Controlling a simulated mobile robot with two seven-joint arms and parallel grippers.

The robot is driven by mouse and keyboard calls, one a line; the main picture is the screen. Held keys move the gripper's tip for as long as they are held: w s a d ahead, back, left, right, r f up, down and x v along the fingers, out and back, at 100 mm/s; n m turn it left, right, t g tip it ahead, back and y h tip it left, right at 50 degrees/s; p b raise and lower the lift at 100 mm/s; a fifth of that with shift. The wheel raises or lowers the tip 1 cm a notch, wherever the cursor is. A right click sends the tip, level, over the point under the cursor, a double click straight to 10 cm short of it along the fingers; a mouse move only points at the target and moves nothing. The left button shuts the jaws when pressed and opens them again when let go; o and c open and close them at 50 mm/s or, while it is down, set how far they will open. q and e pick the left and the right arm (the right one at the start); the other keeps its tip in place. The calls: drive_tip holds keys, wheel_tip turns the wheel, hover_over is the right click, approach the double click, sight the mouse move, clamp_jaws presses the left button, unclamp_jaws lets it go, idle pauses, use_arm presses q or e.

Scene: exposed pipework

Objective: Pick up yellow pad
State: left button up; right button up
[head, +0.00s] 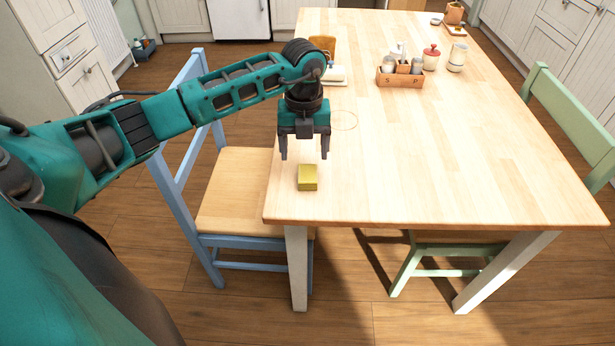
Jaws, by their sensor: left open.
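The yellow pad (307,178) is a small block lying on the wooden table (420,165), near its front left corner. My left gripper (304,155) points down with its two fingers spread, empty. In the picture it shows just above and behind the pad, apart from it. How high its fingertips are over the table is hard to tell. My right gripper is not in the picture.
A blue chair (235,190) stands at the table's left side, under my left arm. A green chair (570,115) stands at the right. A wooden caddy (400,78) with shakers, a red-lidded jar (431,57) and a cup (457,57) stand farther back. The table's front half is mostly clear.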

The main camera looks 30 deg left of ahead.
sight(308, 173)
use_arm(q)
drive_tip(key=f, duration=0.7)
drive_tip(key=shift+w+d, duration=0.2)
drive_tip(key=shift+d, duration=0.05)
drive_tip(key=c, duration=1.1)
drive_tip(key=shift+r, duration=0.15)
wheel_tip(308, 173, up, 20)
drive_tip(key=shift+f+p, duration=0.1)
drive_tip(key=shift+p, duration=0.5)
